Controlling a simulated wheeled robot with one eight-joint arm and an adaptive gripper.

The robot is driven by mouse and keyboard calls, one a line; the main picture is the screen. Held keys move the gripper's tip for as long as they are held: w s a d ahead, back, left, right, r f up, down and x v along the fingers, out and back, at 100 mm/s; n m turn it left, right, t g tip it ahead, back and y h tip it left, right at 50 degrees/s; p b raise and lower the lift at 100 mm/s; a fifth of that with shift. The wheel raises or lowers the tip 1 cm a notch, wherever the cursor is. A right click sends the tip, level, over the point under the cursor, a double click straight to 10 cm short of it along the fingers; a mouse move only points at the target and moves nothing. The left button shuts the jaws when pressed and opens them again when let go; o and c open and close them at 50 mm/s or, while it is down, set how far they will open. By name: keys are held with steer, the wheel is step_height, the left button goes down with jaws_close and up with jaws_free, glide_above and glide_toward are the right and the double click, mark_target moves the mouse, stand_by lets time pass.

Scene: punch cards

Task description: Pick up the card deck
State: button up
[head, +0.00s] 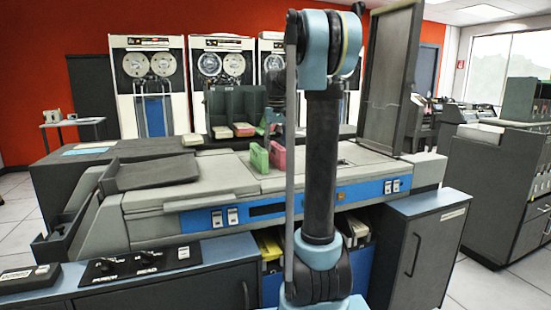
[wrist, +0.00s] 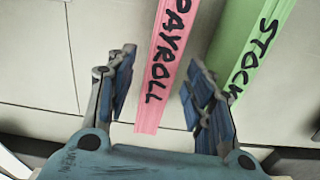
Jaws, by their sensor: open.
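A pink card deck (wrist: 160,65) marked PAYROLL and a green card deck (wrist: 252,45) marked STOCK lie on a pale surface in the wrist view. My gripper (wrist: 160,58) is open, with one finger on each side of the pink deck in the picture. Its right finger overlaps the edge of the green deck. I cannot tell whether the fingers touch either deck. In the head view the green deck (head: 259,158) and pink deck (head: 277,157) stand on the card machine (head: 215,185), partly behind my arm.
Several other decks, one cream (head: 192,139) and one red-topped (head: 243,129), sit behind on the machine. A tall dark panel (head: 391,75) rises at the right. A grey cabinet (head: 425,250) stands front right. Tape drives (head: 150,85) line the orange wall.

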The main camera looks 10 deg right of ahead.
mark_target(277, 155)
steer(key=shift+d+f, duration=0.1)
steer(key=shift+f, duration=2.55)
steer(key=shift+c, duration=0.3)
jaws_close()
